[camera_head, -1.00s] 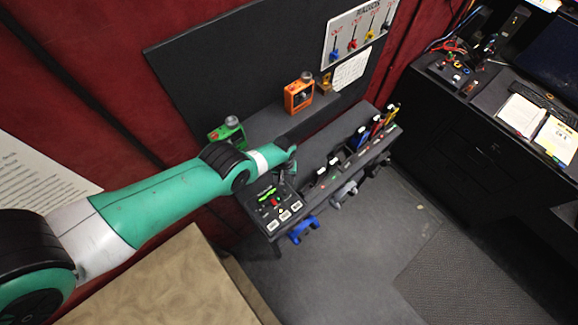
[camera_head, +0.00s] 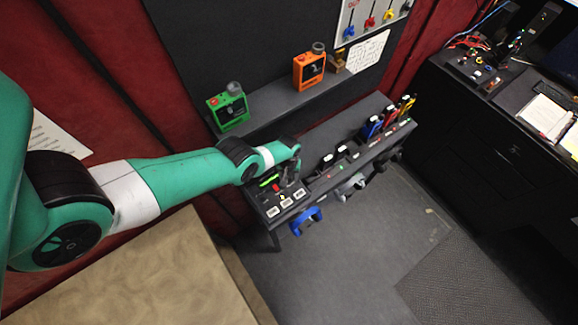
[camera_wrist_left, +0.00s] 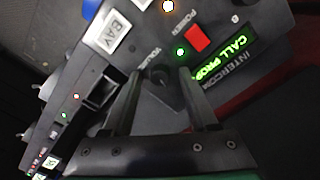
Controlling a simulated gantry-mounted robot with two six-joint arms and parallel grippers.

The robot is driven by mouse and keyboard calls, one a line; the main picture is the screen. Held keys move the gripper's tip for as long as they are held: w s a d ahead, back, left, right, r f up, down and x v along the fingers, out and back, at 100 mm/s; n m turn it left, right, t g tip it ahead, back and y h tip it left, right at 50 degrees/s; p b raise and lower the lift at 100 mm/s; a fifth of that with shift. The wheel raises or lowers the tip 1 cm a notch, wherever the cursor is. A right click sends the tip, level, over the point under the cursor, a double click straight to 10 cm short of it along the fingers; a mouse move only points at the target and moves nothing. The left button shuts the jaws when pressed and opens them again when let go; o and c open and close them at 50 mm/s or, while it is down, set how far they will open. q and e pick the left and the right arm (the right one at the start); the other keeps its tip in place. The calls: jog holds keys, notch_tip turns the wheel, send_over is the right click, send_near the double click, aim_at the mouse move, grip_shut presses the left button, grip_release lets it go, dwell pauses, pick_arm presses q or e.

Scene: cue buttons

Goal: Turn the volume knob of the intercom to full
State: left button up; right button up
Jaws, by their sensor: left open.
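The intercom (camera_head: 262,197) is a black panel at the left end of the console bench. In the left wrist view it shows a lit green display (camera_wrist_left: 226,60), a red power switch (camera_wrist_left: 198,38) and a white button. The dark volume knob (camera_wrist_left: 157,82) is beside the VOLUME label, between the two fingers; its pointer cannot be made out. My left gripper (camera_wrist_left: 160,78) is open, with one finger on either side of the knob; contact cannot be told. In the head view my left gripper (camera_head: 289,178) is over the intercom and hides part of it. My right gripper is not in view.
A green box (camera_head: 228,109) and an orange box (camera_head: 309,70) stand on the shelf behind. Headsets, including a blue one (camera_head: 306,220), hang from the bench front. Several handsets stand farther right on the bench. The floor in front is clear.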

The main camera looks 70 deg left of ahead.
pick_arm(q)
jog(key=shift+c, duration=0.3)
grip_shut()
jog(key=shift+m, duration=0.3)
jog(key=m, duration=0.9)
jog(key=shift+m, duration=0.4)
jog(key=m, duration=0.5)
jog(key=shift+m, duration=0.3)
jog(key=m, duration=0.5)
jog(key=shift+m, duration=0.3)
jog(key=shift+f, duration=0.1)
